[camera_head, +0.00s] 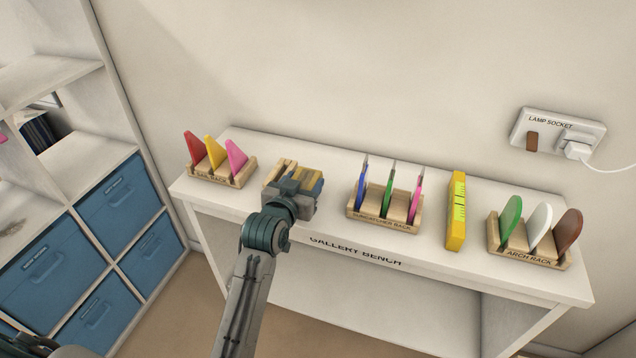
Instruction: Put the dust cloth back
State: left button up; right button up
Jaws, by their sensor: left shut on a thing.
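Tan and yellowish parts show around the fingers, and I cannot tell which belong to the holder. I cannot pick out a dust cloth for sure. My right gripper is not in view.
The suncatcher rack (376,213), a yellow level (456,211) and the arch rack (530,255) stand right. Blue bins (120,202) fill the shelf at left. A lamp socket (551,132) is on the wall.

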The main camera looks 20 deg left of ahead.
aim_at(318, 173)
pick_arm(q)
jog(key=w+d, duration=0.1)
jog(key=w, duration=0.1)
jog(key=w+d, duration=0.1)
jog(key=shift+w+d+f+p, duration=0.2)
jog(key=shift+w+p, duration=0.1)
jog(key=shift+w, duration=0.1)
notch_tip(318, 173, down, 3)
jog(key=shift+w+f+p, duration=0.1)
jog(key=shift+p, duration=0.4)
jog(key=shift+f, duration=0.15)
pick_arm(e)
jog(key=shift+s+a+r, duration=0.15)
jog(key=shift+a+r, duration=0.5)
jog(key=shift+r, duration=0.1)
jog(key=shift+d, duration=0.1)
pick_arm(q)
jog(key=o, duration=1.1)
jog(key=shift+f, duration=0.15)
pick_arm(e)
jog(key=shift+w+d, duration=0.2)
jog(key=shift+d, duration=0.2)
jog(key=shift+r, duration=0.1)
